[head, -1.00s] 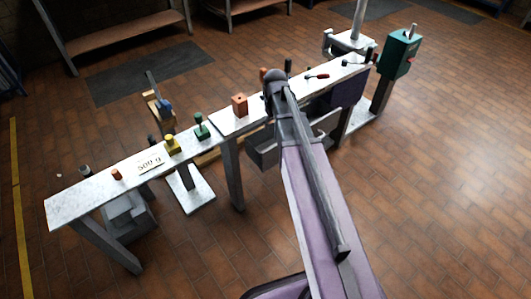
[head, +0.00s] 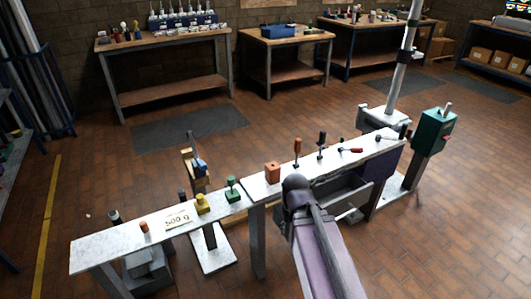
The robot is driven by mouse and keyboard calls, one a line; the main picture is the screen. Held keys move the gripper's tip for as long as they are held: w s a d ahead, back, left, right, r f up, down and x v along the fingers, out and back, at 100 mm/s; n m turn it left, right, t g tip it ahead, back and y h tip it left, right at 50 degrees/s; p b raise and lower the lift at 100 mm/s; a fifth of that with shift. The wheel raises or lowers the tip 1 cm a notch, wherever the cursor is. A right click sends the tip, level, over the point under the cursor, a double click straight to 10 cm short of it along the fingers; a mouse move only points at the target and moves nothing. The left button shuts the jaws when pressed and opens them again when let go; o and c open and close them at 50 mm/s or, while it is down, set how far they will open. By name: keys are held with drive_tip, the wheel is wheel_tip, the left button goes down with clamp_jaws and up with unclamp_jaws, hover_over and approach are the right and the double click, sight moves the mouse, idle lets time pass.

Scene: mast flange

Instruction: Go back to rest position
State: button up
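My arm reaches up from the bottom right of the head view, a purple link with a dark rounded joint at its end, in front of the long narrow bench (head: 105,250). My gripper is not visible; the arm's far part is hidden or out of the picture. The mast (head: 404,60) is a pale pole with dark collars, standing upright on a light base (head: 385,117) behind the bench's right end.
The bench holds an orange block (head: 272,172), a green piece (head: 233,189), a yellow piece (head: 202,203), a "500 g" card (head: 178,220) and several hand tools. A teal box (head: 432,131) stands at right. Open floor surrounds the bench; worktables (head: 165,45) line the back wall.

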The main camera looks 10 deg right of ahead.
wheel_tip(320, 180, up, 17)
drive_tip(key=p, duration=1.6)
drive_tip(key=shift+p, duration=0.35)
